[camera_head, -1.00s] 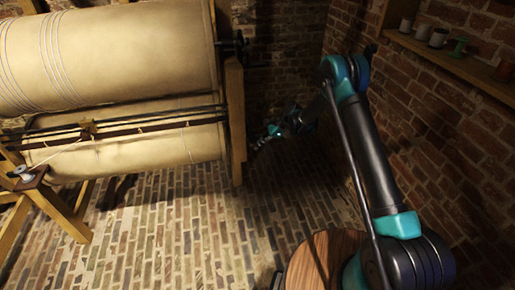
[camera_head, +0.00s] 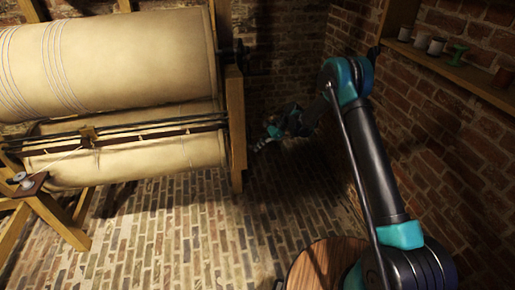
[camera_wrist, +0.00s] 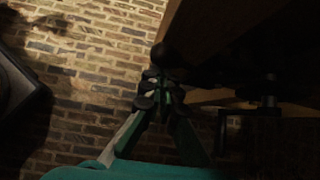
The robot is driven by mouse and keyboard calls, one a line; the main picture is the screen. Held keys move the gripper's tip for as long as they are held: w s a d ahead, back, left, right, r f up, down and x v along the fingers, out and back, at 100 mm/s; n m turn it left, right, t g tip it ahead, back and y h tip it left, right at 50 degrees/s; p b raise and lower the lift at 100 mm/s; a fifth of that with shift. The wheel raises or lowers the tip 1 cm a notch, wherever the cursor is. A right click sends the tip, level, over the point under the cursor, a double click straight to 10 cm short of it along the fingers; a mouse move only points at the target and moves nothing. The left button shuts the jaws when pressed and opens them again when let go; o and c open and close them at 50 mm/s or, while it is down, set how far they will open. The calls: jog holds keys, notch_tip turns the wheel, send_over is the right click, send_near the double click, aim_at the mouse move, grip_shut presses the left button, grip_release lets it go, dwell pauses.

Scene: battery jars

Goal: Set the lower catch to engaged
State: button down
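My gripper (camera_head: 260,145) is small and dark in the head view, low beyond the right post of the wooden loom frame (camera_head: 236,120). In the wrist view my gripper (camera_wrist: 158,84) has its two fingers converging, with the tips together. A dark round knob (camera_wrist: 158,55) shows just past the tips, at the edge of a wooden beam (camera_wrist: 215,35); I cannot tell whether they touch. A dark metal fitting (camera_wrist: 268,95) is to the right of the fingers. I cannot tell which dark part is the lower catch or how it is set.
Two large cream rollers, the upper (camera_head: 120,60) and lower (camera_head: 150,155), fill the left. A brick wall (camera_head: 440,150) and a shelf (camera_head: 470,72) with several spools stand on the right. A round wooden top (camera_head: 322,262) is in front. The brick floor (camera_head: 180,235) is clear.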

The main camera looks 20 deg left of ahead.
jog(key=w+d+r, duration=0.3)
jog(key=w+d, duration=0.2)
jog(key=d, duration=0.1)
jog(key=shift+w+d+r, duration=0.25)
jog(key=shift+w+d, duration=0.1)
dwell(0.4)
dwell(0.3)
jog(key=s+d+r+n+t+h, duration=0.1)
jog(key=s+d+r+n+t, duration=0.1)
jog(key=s+d+r, duration=0.45)
jog(key=s+d+r+n+t+h, duration=0.1)
jog(key=d+r, duration=0.3)
jog(key=d, duration=0.5)
jog(key=s+d+r+n+t+h, duration=0.1)
jog(key=s+d+r+n+t, duration=0.15)
jog(key=d+r, duration=0.4)
jog(key=s+d+f+n+t+h, duration=0.1)
jog(key=s+d+f+n+h, duration=0.1)
jog(key=s+d, duration=0.8)
jog(key=s+d+f+n+t+h, duration=0.1)
jog(key=s+d+n, duration=0.3)
jog(key=s+d, duration=0.7)
jog(key=s+f+h, duration=0.1)
jog(key=s, duration=0.3)
jog(key=shift+s+d+t+h, duration=0.15)
jog(key=shift+s+t+h, duration=0.15)
jog(key=shift+t, duration=0.05)
